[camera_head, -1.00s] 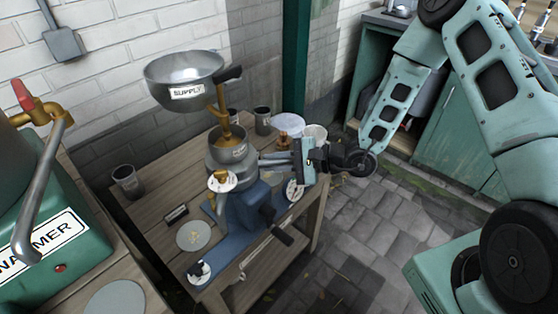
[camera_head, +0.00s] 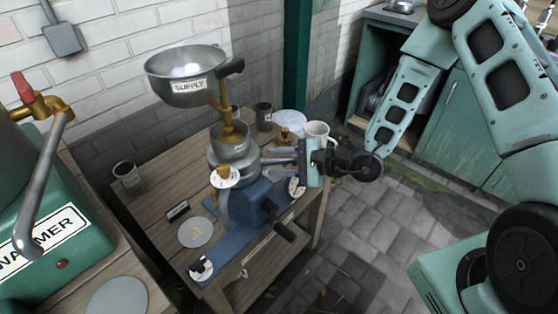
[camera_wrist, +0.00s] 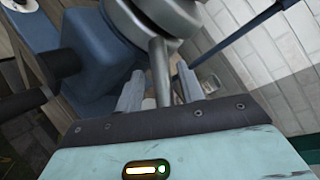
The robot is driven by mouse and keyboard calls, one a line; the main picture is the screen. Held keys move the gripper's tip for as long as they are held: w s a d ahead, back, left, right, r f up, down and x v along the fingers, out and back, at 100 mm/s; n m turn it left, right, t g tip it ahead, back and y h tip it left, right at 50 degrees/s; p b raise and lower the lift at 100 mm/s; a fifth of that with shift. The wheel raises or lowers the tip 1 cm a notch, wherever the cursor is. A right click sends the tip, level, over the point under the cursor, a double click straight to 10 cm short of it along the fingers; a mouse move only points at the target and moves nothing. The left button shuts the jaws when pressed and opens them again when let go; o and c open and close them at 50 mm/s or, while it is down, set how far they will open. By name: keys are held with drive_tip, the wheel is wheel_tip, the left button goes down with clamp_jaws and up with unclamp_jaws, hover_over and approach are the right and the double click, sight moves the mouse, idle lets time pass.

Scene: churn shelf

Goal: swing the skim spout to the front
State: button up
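The separator stands on the wooden table with a blue body (camera_head: 245,207), a grey metal bowl section (camera_head: 233,160) and a supply bowl (camera_head: 187,75) above. One curved spout (camera_head: 223,205) hangs at its front left under a white disc whose marking I cannot read. My gripper (camera_head: 268,160) is at the right side of the separator, fingers pointing at it. In the wrist view a round grey metal spout (camera_wrist: 161,72) runs between my two fingers (camera_wrist: 158,85), with visible gaps on both sides. I cannot tell which spout is the skim one.
A crank handle (camera_head: 283,230) sticks out from the blue body's front right. A white mug (camera_head: 317,132), dark cups and a brass weight (camera_head: 285,136) stand on the table's back right. A round plate (camera_head: 195,232) lies front left. Paving to the right is clear.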

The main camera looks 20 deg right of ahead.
drive_tip(key=shift+r, duration=0.1)
drive_tip(key=v, duration=1.7)
drive_tip(key=shift+s+d, duration=0.15)
drive_tip(key=s+a+r+n+g+h+p, duration=0.3)
drive_tip(key=s+a+r+n+g+p, duration=0.1)
drive_tip(key=s+a+r+n+g, duration=0.75)
drive_tip(key=s+a+r+n+t+h+p, duration=0.3)
drive_tip(key=s+r+n+h, duration=0.3)
drive_tip(key=r+n+h, duration=0.3)
drive_tip(key=shift+t+h+p, duration=0.3)
drive_tip(key=shift+t+p, duration=0.15)
drive_tip(key=shift+p, duration=0.3)
